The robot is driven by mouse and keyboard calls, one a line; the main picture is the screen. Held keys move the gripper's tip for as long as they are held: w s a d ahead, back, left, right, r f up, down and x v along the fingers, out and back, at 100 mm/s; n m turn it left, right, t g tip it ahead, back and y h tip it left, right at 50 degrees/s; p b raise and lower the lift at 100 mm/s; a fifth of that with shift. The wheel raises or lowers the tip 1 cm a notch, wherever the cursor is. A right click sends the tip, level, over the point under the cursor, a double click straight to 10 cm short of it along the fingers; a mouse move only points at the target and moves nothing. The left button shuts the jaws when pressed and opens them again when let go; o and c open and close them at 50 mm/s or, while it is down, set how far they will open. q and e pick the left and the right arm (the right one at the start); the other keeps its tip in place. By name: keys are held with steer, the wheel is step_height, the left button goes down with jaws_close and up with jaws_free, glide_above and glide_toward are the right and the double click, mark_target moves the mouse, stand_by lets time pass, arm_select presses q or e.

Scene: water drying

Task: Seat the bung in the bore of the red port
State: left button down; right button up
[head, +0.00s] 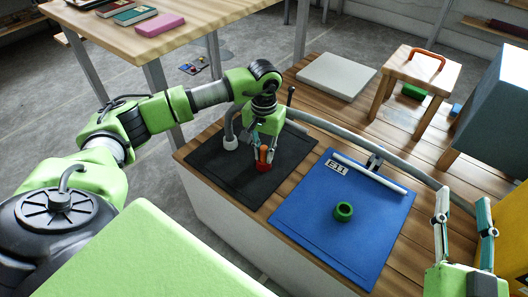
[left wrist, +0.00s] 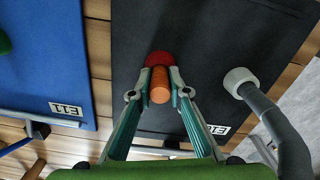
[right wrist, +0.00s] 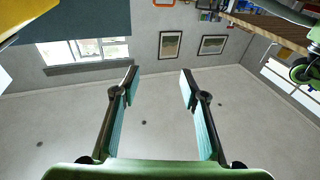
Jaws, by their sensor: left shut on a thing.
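The bung (left wrist: 160,84) is an orange, ribbed cylinder. My left gripper (head: 263,152) is shut on it over the black mat; the grip also shows in the left wrist view (left wrist: 160,90). The red port (head: 264,167) lies on the black mat directly below the bung, and its red rim shows in the left wrist view (left wrist: 159,58). I cannot tell whether the bung's lower end is in the bore or just above it. My right gripper (head: 463,217) is open and empty at the right; its spread fingers show in the right wrist view (right wrist: 158,80).
A green ring-shaped port (head: 344,212) sits on the blue mat (head: 375,248), right of the black mat (head: 215,158). A grey hose with a white end (head: 231,143) stands close to my left gripper. A grey box (head: 497,115) stands at the far right.

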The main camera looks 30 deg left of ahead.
mark_target(264, 148)
arm_select(q)
steer(key=shift+f, duration=0.1)
steer(key=c, duration=1.8)
jaws_free()
steer(key=shift+f, duration=0.1)
steer(key=shift+c, duration=0.2)
step_height(264, 148, up, 12)
steer(key=shift+r, duration=0.1)
steer(key=shift+s, duration=0.1)
